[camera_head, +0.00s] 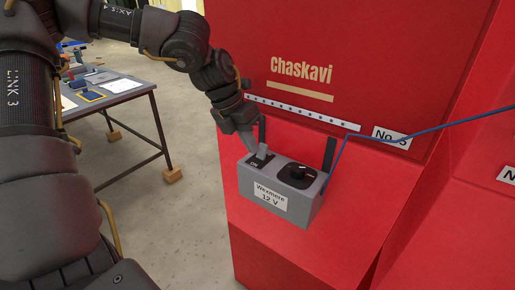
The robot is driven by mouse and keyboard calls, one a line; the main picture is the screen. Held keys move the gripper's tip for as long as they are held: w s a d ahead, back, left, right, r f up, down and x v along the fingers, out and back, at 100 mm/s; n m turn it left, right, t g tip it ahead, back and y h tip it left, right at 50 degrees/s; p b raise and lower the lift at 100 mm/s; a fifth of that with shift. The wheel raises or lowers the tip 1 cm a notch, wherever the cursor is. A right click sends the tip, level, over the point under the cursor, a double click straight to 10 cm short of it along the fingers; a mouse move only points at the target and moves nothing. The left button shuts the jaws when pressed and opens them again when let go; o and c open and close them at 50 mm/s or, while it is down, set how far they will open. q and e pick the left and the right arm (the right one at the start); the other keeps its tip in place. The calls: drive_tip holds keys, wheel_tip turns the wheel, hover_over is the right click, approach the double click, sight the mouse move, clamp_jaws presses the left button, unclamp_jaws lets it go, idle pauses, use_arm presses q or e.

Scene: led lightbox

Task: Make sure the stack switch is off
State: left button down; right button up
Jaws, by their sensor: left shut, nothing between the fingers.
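A grey control box (309,205) labelled "12 V" sits on a red ledge, in front of a red panel marked "Chaskavi". Its top has a switch with a dark plate (254,161) and "ON" lettering at the left, and a round black knob (297,175) at the right. My left gripper (262,151) is shut and empty, its tips pointing down at the switch. It covers part of the switch, so I cannot tell the switch position or whether the tips touch it. My right gripper is not in view.
A white dotted strip (300,111) runs along the red panel behind the box. A blue cable (430,128) crosses from the right towards the box. Two dark uprights stand behind the box. A worktable (118,98) with tools stands at the left.

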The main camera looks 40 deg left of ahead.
use_arm(q)
wheel_tip(320, 180, up, 7)
drive_tip(key=p, duration=0.3)
drive_tip(key=shift+p, duration=0.35)
drive_tip(key=shift+f, duration=0.1)
